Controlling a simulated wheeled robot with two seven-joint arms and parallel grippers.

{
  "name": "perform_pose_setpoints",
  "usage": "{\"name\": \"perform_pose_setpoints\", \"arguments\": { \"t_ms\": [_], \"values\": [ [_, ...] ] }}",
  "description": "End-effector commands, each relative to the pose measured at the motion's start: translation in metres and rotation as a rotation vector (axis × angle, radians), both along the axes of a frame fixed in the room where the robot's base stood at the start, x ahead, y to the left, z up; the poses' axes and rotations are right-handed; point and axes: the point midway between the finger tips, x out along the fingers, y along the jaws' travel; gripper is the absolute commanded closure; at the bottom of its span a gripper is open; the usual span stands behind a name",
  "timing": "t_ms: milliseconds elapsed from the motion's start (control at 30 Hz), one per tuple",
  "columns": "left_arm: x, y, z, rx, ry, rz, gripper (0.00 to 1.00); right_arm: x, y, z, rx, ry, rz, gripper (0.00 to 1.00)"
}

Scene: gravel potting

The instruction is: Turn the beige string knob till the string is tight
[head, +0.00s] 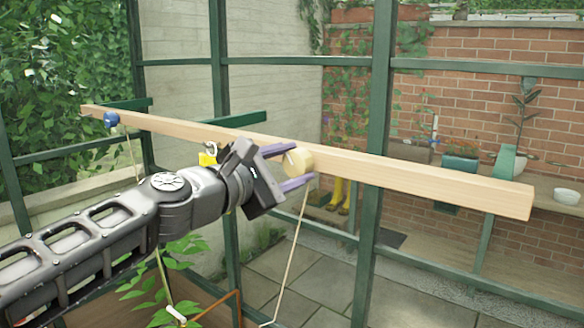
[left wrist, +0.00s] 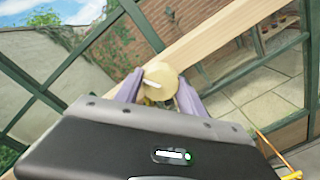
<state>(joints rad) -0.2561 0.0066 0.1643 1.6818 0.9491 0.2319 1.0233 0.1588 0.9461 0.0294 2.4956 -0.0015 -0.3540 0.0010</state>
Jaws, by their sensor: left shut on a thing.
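The beige string knob (head: 297,161) sits on the front face of a long wooden beam (head: 420,176). A pale string (head: 291,245) hangs from the knob down to the lower frame; it looks fairly straight, but I cannot tell how tight it is. My left gripper (head: 298,166) has its two purple fingers on either side of the knob and is shut on it. In the left wrist view the knob (left wrist: 158,82) shows between the fingertips, with a white mark across its face. My right gripper is not in view.
A blue knob (head: 111,119) with its own string is at the beam's left end. Leafy plants (head: 165,285) are below. Green frame posts (head: 375,150) stand behind the beam.

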Motion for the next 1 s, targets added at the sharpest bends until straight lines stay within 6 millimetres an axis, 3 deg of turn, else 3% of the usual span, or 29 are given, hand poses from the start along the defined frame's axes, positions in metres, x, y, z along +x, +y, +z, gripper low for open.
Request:
{"name": "perform_pose_setpoints", "arguments": {
  "t_ms": [1000],
  "values": [
    [-0.001, -0.002, -0.003, 0.780, -0.566, -0.002, 0.94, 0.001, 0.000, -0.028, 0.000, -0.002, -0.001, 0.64]
  ]
}}
